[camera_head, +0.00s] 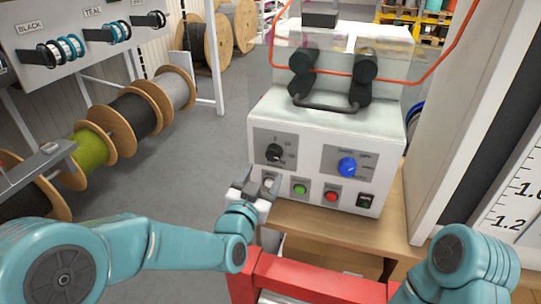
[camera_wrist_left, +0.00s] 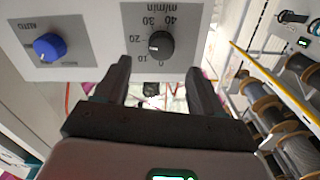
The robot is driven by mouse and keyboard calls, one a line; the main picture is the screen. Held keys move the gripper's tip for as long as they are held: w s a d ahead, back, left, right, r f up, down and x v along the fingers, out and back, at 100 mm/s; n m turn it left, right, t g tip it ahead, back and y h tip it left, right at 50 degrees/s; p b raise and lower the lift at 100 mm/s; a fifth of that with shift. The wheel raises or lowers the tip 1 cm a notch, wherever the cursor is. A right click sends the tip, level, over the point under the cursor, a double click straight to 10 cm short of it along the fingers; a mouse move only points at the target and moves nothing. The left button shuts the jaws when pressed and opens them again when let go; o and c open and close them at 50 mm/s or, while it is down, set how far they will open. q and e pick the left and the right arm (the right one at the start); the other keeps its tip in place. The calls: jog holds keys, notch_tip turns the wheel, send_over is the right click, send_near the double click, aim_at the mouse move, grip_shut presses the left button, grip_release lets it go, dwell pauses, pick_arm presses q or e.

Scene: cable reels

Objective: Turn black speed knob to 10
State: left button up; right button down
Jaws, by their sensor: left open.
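The black speed knob (camera_head: 274,152) sits on a grey dial plate at the upper left of the white machine's front. In the left wrist view the knob (camera_wrist_left: 160,45) has a scale from 0 to 40 m/min around it, seen upside down. I cannot clearly tell which number its mark points to. My left gripper (camera_head: 259,186) is in front of the panel, just below the knob in the head view. In the left wrist view its two fingers (camera_wrist_left: 157,76) are apart and empty, pointing toward the knob with a gap before it. My right gripper is out of view.
A blue knob (camera_head: 347,167) is right of the black one. Below are a green button (camera_head: 300,189), a red button (camera_head: 331,196) and a dark switch (camera_head: 366,201). The machine (camera_head: 325,125) stands on a wooden table (camera_head: 345,228). Cable reels (camera_head: 133,118) stand at left.

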aim_at(272, 157)
pick_arm(q)
jog(key=p+x, duration=0.1)
jog(key=x, duration=0.6)
jog(key=shift+w, duration=0.3)
jog(key=shift+f, duration=0.1)
jog(key=c, duration=1.1)
